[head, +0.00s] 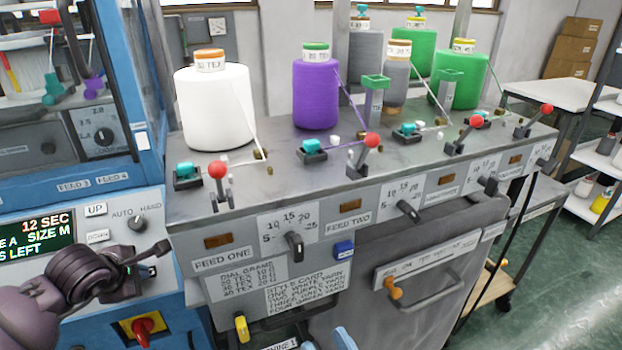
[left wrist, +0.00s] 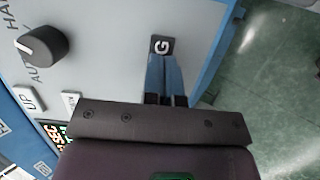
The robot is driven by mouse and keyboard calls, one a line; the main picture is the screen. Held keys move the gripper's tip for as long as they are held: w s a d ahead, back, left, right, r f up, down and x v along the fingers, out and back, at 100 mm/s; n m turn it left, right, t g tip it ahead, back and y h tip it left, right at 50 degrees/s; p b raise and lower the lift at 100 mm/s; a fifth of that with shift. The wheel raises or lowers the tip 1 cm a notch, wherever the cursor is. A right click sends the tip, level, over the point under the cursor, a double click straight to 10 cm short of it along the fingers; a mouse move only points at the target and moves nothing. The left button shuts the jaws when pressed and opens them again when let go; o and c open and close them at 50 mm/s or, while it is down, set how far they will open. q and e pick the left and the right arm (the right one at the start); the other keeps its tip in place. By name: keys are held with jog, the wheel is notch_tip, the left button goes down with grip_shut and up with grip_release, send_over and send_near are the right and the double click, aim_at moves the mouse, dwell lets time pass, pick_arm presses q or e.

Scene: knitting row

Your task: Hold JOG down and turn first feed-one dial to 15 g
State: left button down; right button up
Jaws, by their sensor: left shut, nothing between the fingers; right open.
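The feed-one dial (head: 294,246) is a dark knob below a white 5 to 25 scale (head: 287,222). It looks roughly upright; its exact reading is unclear. My right gripper (head: 326,344) shows only as two blue fingertips, apart, at the bottom edge, below the dial.
A red-handled lever (head: 217,172) stands above. The feed-two dial (head: 408,210) is further right. A red knob (head: 146,327) is below my left gripper.

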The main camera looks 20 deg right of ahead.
jog(key=w+d+f+m+g+h, duration=0.1)
jog(key=d+f+g, duration=0.5)
jog(key=d+f, duration=1.3)
jog(key=shift+w+d+f+g+h, duration=0.4)
jog(key=shift+f+h, duration=0.2)
jog(key=shift+f, duration=0.55)
pick_arm(q)
jog(key=shift+r, duration=0.1)
pick_arm(e)
jog(key=shift+w+a+r, duration=0.1)
jog(key=shift+r, duration=0.05)
pick_arm(q)
jog(key=shift+s+r+p, duration=0.4)
jog(key=shift+r+p, duration=0.25)
jog(key=s+r+p, duration=0.2)
jog(key=s+r, duration=0.1)
jog(key=shift+r, duration=0.1)
pick_arm(e)
jog(key=shift+t, duration=0.3)
jog(key=r, duration=0.5)
jog(key=shift+w, duration=0.4)
